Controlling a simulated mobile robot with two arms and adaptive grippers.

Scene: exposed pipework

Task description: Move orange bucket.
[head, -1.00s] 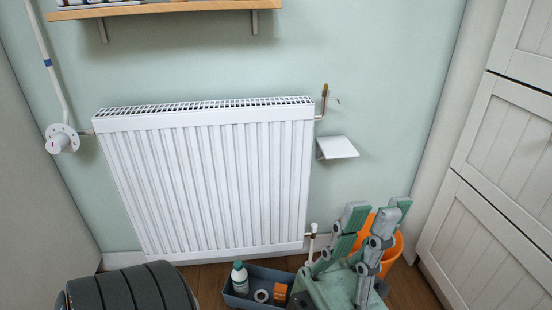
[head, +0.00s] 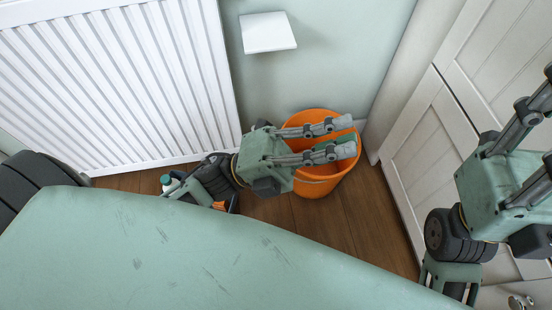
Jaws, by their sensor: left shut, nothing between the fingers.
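The orange bucket (head: 315,187) stands upright on the wooden floor in the corner, between the radiator and the white cabinet. My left gripper (head: 347,137) lies across the bucket's opening, its fingers pointing right. It is shut with nothing held, and it hides part of the rim and the inside. Whether the fingers touch the bucket I cannot tell. My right gripper (head: 535,140) is at the right edge of the picture, in front of the cabinet and apart from the bucket. Its fingertips are cut off or hard to make out.
A white radiator (head: 110,85) is on the wall at left, and a small white shelf (head: 267,32) is above the bucket. A white panelled cabinet (head: 425,135) stands at right. Some floor is clear right of the bucket.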

